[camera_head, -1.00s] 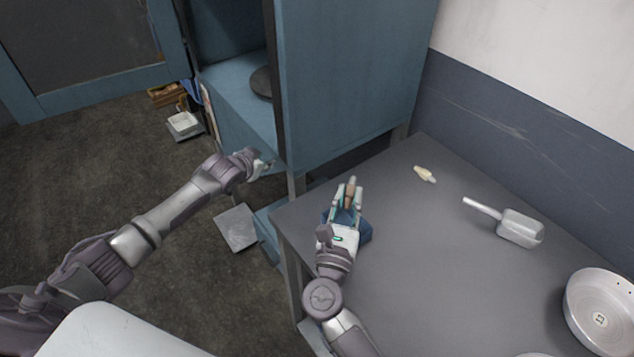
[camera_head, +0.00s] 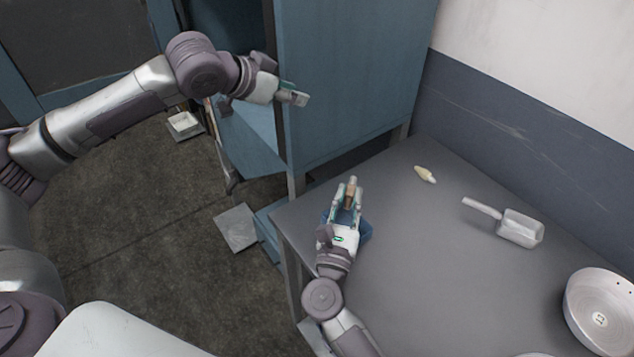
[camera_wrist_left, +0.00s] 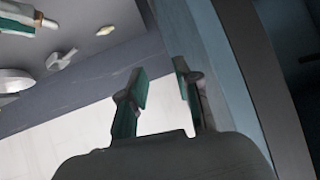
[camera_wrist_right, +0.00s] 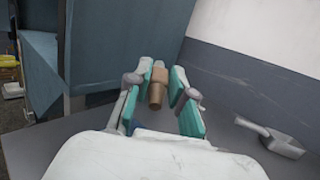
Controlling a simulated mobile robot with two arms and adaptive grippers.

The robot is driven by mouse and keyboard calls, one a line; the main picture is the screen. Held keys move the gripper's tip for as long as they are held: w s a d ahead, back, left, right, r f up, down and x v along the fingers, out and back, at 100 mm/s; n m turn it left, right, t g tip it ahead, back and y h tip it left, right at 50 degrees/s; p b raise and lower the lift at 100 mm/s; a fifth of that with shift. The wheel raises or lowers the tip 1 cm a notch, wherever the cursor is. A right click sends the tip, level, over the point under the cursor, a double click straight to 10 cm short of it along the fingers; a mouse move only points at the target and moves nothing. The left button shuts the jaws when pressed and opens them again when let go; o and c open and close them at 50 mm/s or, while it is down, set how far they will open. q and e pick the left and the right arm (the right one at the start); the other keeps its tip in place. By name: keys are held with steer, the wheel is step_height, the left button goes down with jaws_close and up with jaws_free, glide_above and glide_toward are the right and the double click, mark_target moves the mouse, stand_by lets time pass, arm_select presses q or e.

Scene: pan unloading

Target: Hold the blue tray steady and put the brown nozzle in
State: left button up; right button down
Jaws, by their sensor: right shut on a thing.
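The brown nozzle (camera_head: 350,194) is between the fingertips of my right gripper (camera_head: 347,197), which is shut on it above the table's left part. The nozzle also shows in the right wrist view (camera_wrist_right: 156,93). A blue object, seemingly the blue tray (camera_head: 365,231), lies on the table under my right gripper and is mostly hidden by it. My left gripper (camera_head: 297,98) is in front of the blue cabinet's edge, up and left of the tray and away from it. In the left wrist view its fingers (camera_wrist_left: 162,92) are apart with nothing between them.
The blue cabinet (camera_head: 350,80) stands open behind the table's left end, close to my left gripper. On the grey table (camera_head: 420,270) lie a cream nozzle (camera_head: 425,174), a metal scoop (camera_head: 519,228) and a round metal pan (camera_head: 600,312). The table's middle is clear.

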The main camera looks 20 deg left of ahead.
arm_select(q)
steer(key=s+d+f+g+h, duration=0.1)
steer(key=s+d+f+g, duration=0.25)
steer(key=d+f, duration=0.2)
arm_select(e)
steer(key=shift+w, duration=0.1)
arm_select(q)
steer(key=g+y, duration=0.3)
glide_toward(343, 217)
steer(key=w+f, duration=0.1)
steer(key=f, duration=0.3)
steer(key=w+f, duration=0.1)
steer(key=f, duration=0.1)
steer(key=shift+w+a, duration=0.3)
steer(key=shift+a, duration=0.05)
jaws_close()
